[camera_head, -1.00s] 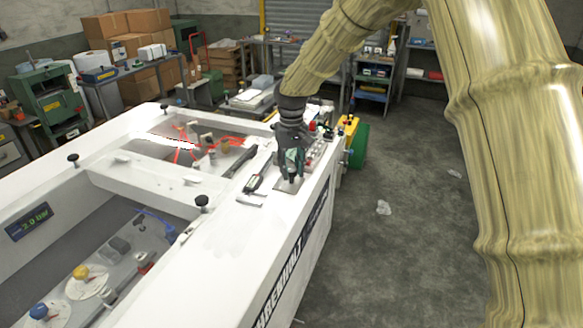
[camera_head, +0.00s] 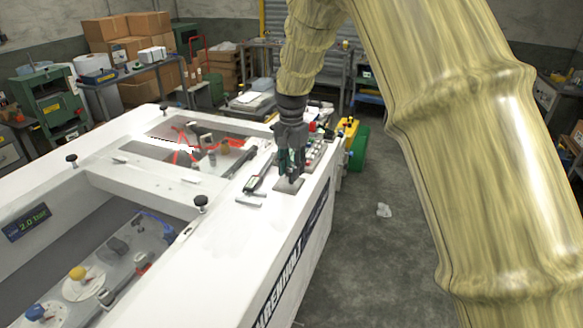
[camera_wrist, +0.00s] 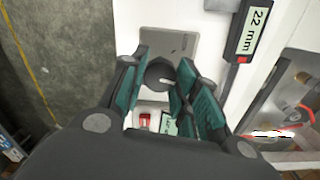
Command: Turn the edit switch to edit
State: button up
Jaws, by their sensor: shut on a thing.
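The edit switch is a dark round knob (camera_wrist: 160,74) on a grey plate (camera_wrist: 172,46) in the wrist view. The plate also shows in the head view (camera_head: 287,187), lying flat on the white machine top near its right edge. My gripper (camera_head: 290,178) points down onto the plate. In the wrist view my gripper (camera_wrist: 162,72) has its green-padded fingers on either side of the knob, shut on it. The fingers hide part of the knob, and I cannot read its marking or tell its exact setting.
A gauge with a "22 mm" display (camera_wrist: 254,28) lies beside the plate. Red and other small controls (camera_head: 318,150) stand just behind my gripper. Black knobs (camera_head: 201,203) rise from the white frame (camera_head: 225,235). Open floor (camera_head: 370,250) lies to the right.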

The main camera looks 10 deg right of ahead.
jog(key=m, duration=0.2)
jog(key=r+m, duration=0.1)
jog(key=m, duration=0.2)
jog(key=shift+w, duration=0.15)
jog(key=shift+f+m+p, duration=0.15)
jog(key=shift+m+p, duration=0.15)
jog(key=shift+m, duration=0.6)
jog(key=shift+f, duration=0.1)
jog(key=o, duration=1)
jog(key=shift+f, duration=0.15)
jog(key=shift+o, duration=0.2)
notch_tip(320, 180, up, 12)
